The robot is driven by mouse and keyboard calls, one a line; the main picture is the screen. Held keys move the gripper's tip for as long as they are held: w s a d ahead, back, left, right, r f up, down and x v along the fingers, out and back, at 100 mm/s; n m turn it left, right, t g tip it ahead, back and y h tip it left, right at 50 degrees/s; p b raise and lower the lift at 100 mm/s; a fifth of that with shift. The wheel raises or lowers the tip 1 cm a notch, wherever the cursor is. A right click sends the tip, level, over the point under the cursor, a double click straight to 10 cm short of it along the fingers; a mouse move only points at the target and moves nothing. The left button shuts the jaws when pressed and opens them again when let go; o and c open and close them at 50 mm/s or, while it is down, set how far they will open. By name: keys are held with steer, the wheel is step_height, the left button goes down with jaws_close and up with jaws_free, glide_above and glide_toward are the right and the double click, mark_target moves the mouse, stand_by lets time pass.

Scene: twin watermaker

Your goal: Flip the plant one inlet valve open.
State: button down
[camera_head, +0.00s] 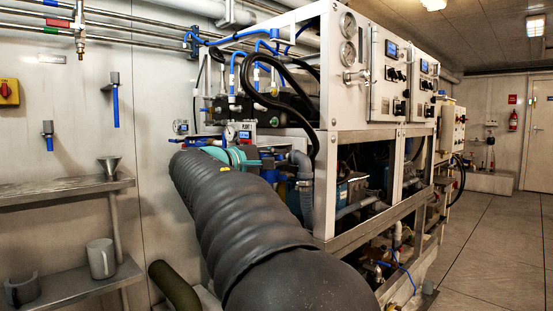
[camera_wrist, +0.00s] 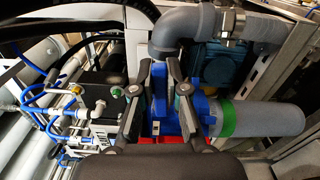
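A blue valve (camera_wrist: 192,108) on grey pipework shows in the wrist view, next to a grey pipe with a green band (camera_wrist: 228,119). I cannot tell for sure whether it is the plant one inlet valve, nor its handle position. My gripper (camera_wrist: 159,72) has its two dark fingers apart, with blue parts between and behind them. I cannot tell whether the fingers touch the blue parts. In the head view my thick dark arm reaches to the machine's near left corner and hides most of that spot. A blue handle (camera_head: 192,140) shows just left of it.
The white machine frame (camera_head: 325,190) stands right of my arm, with control boxes (camera_head: 389,75) on top. A grey elbow pipe (camera_wrist: 172,30) and a blue pump or motor (camera_wrist: 221,63) sit close beyond the fingers. Metal shelves (camera_head: 60,188) stand left. The floor (camera_head: 480,250) is clear at right.

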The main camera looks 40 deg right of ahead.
steer(key=shift+f+m+b, duration=0.3)
steer(key=shift+f+b, duration=0.05)
steer(key=shift+b, duration=0.35)
steer(key=shift+m+b, duration=0.4)
steer(key=shift+b, duration=0.15)
steer(key=c, duration=1.2)
jaws_free()
steer(key=shift+o, duration=0.2)
steer(key=s+a, duration=0.1)
steer(key=a, duration=1.1)
